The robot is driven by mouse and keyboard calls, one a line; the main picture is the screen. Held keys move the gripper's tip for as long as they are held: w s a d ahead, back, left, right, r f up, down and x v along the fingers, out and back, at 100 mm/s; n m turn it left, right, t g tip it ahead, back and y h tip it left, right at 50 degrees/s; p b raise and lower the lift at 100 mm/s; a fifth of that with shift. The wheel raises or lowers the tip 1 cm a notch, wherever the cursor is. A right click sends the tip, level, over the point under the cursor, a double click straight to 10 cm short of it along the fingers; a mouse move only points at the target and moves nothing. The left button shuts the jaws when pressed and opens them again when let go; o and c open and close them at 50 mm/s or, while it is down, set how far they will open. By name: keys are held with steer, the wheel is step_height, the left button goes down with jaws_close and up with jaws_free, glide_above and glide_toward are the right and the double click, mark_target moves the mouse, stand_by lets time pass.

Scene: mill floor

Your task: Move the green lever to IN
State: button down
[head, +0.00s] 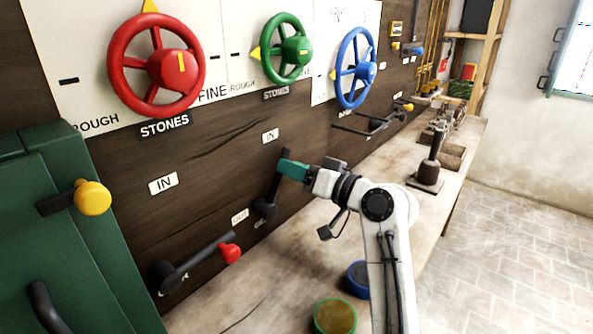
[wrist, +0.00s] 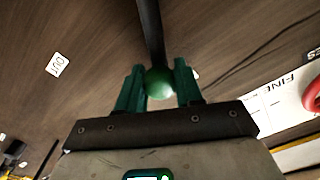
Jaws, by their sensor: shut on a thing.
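The green lever (head: 272,188) is a dark bar on the wooden wall panel, tilted up from its pivot. Its upper end is close below the IN plate (head: 270,136); its OUT plate (head: 240,215) is low, beside the pivot. My gripper (head: 292,170) is at the lever's upper end and hides the knob in the head view. In the wrist view, the lever's round green knob (wrist: 159,82) sits between the two teal fingers of my gripper (wrist: 160,90), which are shut on it. The wrist view also shows the OUT plate (wrist: 57,64).
A red-knobbed lever (head: 230,253) sticks out lower left, with its own IN plate (head: 163,183). Red (head: 156,66), green (head: 286,48) and blue (head: 355,68) handwheels are above. A wooden bench (head: 290,262) runs below, carrying round tubs (head: 335,317) and a stand (head: 430,178).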

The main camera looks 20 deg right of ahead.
steer(key=c, duration=0.8)
jaws_free()
steer(key=shift+o, duration=0.2)
steer(key=shift+s, duration=0.1)
steer(key=v, duration=1)
steer(key=shift+s+d, duration=0.2)
steer(key=shift+s, duration=0.1)
